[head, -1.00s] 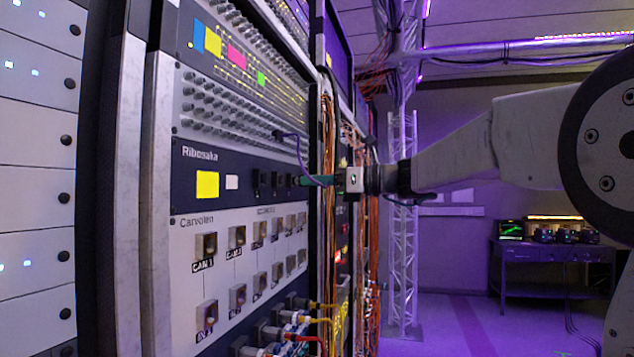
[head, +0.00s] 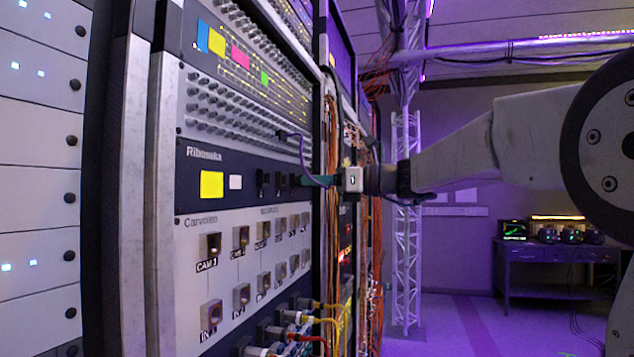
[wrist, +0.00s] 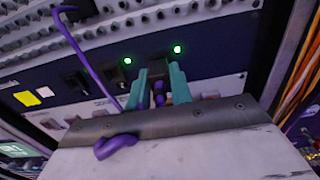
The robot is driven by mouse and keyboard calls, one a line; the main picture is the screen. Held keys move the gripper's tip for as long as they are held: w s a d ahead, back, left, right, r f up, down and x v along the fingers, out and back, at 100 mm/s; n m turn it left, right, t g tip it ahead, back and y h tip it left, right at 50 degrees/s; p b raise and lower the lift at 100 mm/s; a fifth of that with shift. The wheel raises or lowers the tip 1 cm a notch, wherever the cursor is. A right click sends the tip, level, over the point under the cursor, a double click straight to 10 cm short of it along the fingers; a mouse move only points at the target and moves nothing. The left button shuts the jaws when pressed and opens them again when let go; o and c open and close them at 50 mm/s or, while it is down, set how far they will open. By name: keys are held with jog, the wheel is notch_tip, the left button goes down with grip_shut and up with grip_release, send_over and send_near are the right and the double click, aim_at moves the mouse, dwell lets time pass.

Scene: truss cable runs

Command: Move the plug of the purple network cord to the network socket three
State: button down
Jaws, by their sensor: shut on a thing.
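The purple network cord (head: 316,181) runs down from a purple end on the knob panel (head: 283,135) to my gripper (head: 303,181). In the wrist view, my gripper's teal fingers (wrist: 158,86) are shut on the purple plug (wrist: 159,92), and a loop of the cord (wrist: 115,147) hangs over the gripper body. The fingers point at the right end of a row of black sockets (head: 263,184) on the dark blue panel. The plug is right at a dark socket (wrist: 162,58) between two green lights. I cannot tell whether it is inside. No socket number is readable.
A light panel with square connectors (head: 240,240) sits below the blue one, with plugged coloured cables (head: 300,320) lower down. Orange cable bundles (head: 372,230) hang just right of the rack. A desk (head: 550,265) and open floor lie far right.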

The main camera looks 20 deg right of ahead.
jog(key=shift+w+a, duration=0.2)
jog(key=shift+a, duration=0.1)
jog(key=c, duration=1.2)
grip_release()
jog(key=shift+o, duration=0.2)
jog(key=shift+d, duration=0.1)
jog(key=shift+v, duration=2.45)
jog(key=shift+v, duration=2)
